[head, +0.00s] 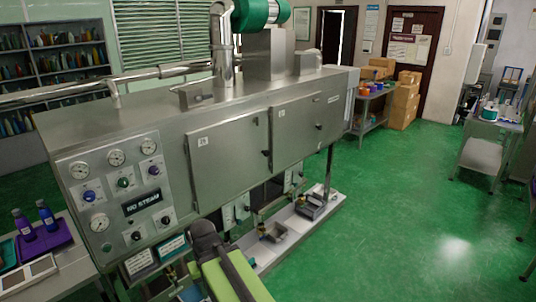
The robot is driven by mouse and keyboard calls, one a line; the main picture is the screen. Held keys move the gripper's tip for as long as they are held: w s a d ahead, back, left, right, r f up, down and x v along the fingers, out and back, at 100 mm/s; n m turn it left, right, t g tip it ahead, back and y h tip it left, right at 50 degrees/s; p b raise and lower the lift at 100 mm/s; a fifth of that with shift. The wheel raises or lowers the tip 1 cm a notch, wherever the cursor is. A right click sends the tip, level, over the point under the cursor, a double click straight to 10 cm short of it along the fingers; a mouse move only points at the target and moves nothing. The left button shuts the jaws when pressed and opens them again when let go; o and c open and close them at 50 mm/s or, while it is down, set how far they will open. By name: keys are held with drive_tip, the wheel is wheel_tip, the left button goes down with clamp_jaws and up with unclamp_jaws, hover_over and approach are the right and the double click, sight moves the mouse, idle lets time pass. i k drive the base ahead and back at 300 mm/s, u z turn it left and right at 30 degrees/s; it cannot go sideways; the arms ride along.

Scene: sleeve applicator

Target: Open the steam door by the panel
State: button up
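The steel machine has a control panel (117,190) at its left end, with several round gauges, knobs and a dark sign that appears to read "NO STEAM". The door nearest the panel (228,160) is a flat grey metal plate with a small white label at its top left. It looks shut. A small dark handle (266,153) is on its right edge. A second, similar door (298,130) is to its right and also looks shut. A dark and lime-green part, apparently my arm, rises from the bottom edge below the first door. I cannot make out my gripper.
A low white tray (272,245) with small metal parts runs under the machine. A side table with a purple tray (42,240) and bottles stands at the left. Green floor (400,220) is clear to the right, up to a grey trolley (482,155). Boxes (403,100) stand behind.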

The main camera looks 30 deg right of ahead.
sight(227, 159)
drive_tip(key=z, duration=0.05)
drive_tip(key=i, duration=0.95)
drive_tip(key=u, duration=0.05)
